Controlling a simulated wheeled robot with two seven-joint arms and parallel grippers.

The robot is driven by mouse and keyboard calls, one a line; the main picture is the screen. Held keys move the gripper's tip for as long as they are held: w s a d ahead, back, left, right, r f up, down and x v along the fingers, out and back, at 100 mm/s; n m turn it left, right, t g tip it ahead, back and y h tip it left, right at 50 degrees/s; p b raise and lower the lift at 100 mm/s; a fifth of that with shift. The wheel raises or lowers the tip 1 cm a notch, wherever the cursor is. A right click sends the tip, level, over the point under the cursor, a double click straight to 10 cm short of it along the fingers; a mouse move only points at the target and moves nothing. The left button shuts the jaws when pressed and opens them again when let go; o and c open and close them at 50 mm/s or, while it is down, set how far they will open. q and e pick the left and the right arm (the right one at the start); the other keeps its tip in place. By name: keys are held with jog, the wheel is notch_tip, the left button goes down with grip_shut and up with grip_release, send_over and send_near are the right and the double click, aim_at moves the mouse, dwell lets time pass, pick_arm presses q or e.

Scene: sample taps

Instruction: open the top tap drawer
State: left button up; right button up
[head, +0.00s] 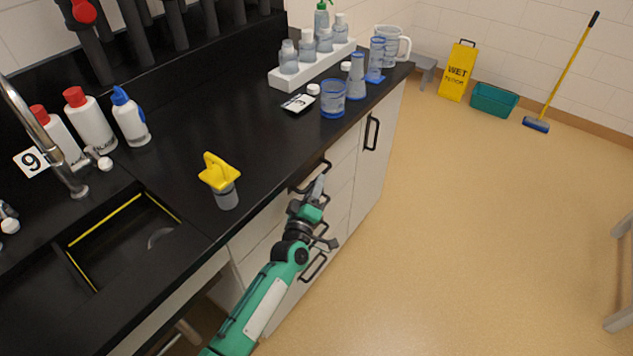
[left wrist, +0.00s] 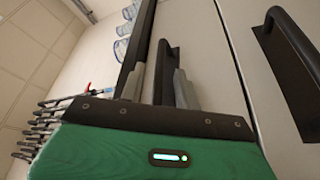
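The top drawer (head: 262,222) is a pale front just under the black worktop and looks flush with the cabinet. Its dark bar handle (head: 309,181) is partly hidden by my left gripper (head: 319,187), which is at the handle. In the left wrist view, the handle (left wrist: 166,68) stands between the two grey fingers of my left gripper (left wrist: 158,86). The fingers are apart, with a gap on the left side of the handle; the right finger overlaps it in view, and I cannot tell whether they touch. My right gripper is not in view.
Lower drawers with dark handles (head: 313,267) and a cupboard door handle (head: 371,132) are on the same cabinet. The black worktop (head: 262,150) holds a yellow-topped sample cup (head: 224,185), a blue-rimmed beaker (head: 333,98) and bottles.

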pick_arm(q)
jog(key=shift+w+d+r, duration=0.15)
jog(key=shift+w+d, duration=0.05)
jog(key=shift+w, duration=0.4)
grip_shut()
